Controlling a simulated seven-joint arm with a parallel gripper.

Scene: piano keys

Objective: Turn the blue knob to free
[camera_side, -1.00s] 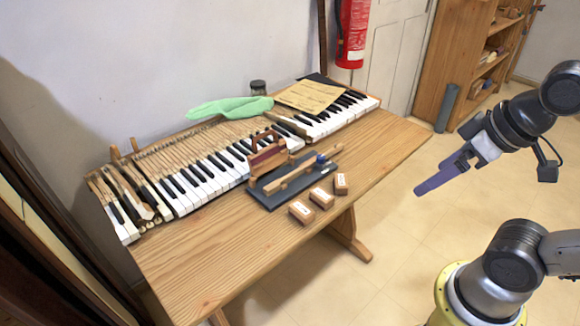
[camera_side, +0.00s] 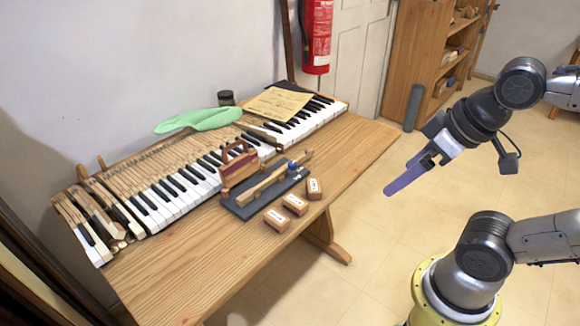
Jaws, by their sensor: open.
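The small blue knob (camera_side: 292,166) sits on a wooden bar (camera_side: 262,185) that lies across a dark grey base plate (camera_side: 240,209) on the table. Which way the knob is turned is too small to tell. My gripper (camera_side: 390,190) has long purple fingers and hangs in the air to the right of the table, well apart from the knob. It is open, and nothing shows between the fingers. The fingers overlap in this view, so the gap between them is hidden.
Three labelled wooden blocks (camera_side: 295,204) stand in front of the plate. A red-and-brown wooden holder (camera_side: 238,165) stands at its back left. Piano keys (camera_side: 165,197), a green cloth (camera_side: 200,119) and a paper sheet (camera_side: 277,103) lie behind. The table's (camera_side: 190,270) front is clear.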

